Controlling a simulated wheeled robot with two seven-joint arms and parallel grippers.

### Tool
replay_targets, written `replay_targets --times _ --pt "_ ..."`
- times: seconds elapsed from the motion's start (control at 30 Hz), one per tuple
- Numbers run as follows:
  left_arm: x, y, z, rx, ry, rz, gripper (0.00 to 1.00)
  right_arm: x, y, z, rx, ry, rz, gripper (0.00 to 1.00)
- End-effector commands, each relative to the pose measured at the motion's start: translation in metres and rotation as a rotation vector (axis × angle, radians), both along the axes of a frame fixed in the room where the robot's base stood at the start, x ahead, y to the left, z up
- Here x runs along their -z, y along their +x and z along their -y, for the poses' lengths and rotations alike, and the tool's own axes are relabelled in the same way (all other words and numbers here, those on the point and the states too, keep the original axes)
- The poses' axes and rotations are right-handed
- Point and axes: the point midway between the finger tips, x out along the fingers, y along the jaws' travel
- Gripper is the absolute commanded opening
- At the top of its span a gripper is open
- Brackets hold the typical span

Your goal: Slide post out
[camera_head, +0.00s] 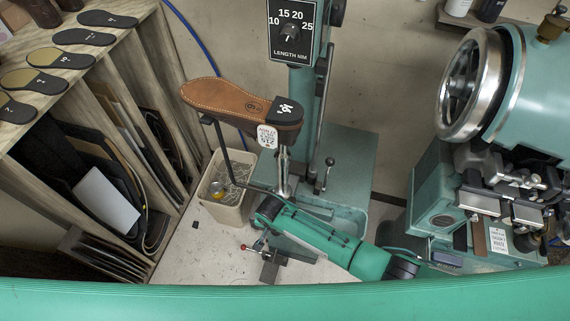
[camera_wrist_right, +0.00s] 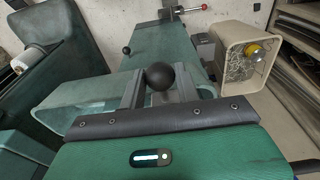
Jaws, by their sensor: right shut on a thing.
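A brown leather sole (camera_head: 225,100) with a black heel sits on top of the upright metal post (camera_head: 284,170) of the green machine in the head view. A white round tag (camera_head: 267,136) hangs below the heel. My right arm reaches in low beside the machine base. In the right wrist view my right gripper (camera_wrist_right: 161,90) is closed around a black ball knob (camera_wrist_right: 160,75), with a finger on each side. The knob is hard to make out in the head view. My left gripper is not in view.
A beige bin (camera_head: 228,205) stands left of the machine base. A lever with a red knob (camera_head: 243,248) is low in front. A black-knobbed lever (camera_head: 329,161) rises from the base. A wooden rack (camera_head: 150,60) is at left, a larger green machine (camera_head: 440,190) at right.

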Motion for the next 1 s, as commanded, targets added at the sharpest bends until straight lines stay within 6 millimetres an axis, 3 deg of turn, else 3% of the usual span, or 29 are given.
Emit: replay_targets --times 1.0 --pt "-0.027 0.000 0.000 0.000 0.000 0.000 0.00 0.000 -0.060 -0.020 -0.001 0.001 -0.003 0.05"
